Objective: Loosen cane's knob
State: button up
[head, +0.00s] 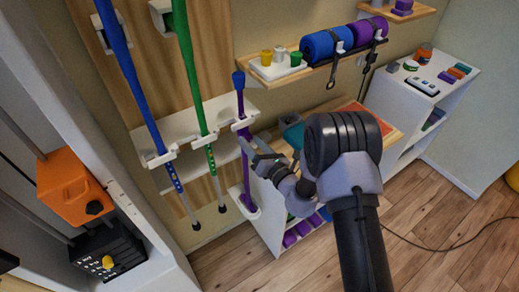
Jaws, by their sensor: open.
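A purple cane (246,182) stands upright at the wall rack, with a dark blue top (238,80). A white holder (243,124) surrounds or backs its upper part, and its foot is at a white base. My gripper (252,147) is open, with its fingers pointing left, close to the cane just below the holder. I cannot tell whether the fingers touch the cane or stand in front of it. No adjusting knob can be made out clearly on the cane; the gripper may hide it.
A blue pole (134,80) and a green pole (190,80) hang left of the cane. A shelf (320,64) with cups and rolled mats is above. A white shelf unit (393,103) stands right. An orange block (74,186) is at left. Wooden floor is open at lower right.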

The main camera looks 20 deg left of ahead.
jog(key=v, duration=1.7)
jog(key=shift+p, duration=0.4)
jog(key=shift+d, duration=0.1)
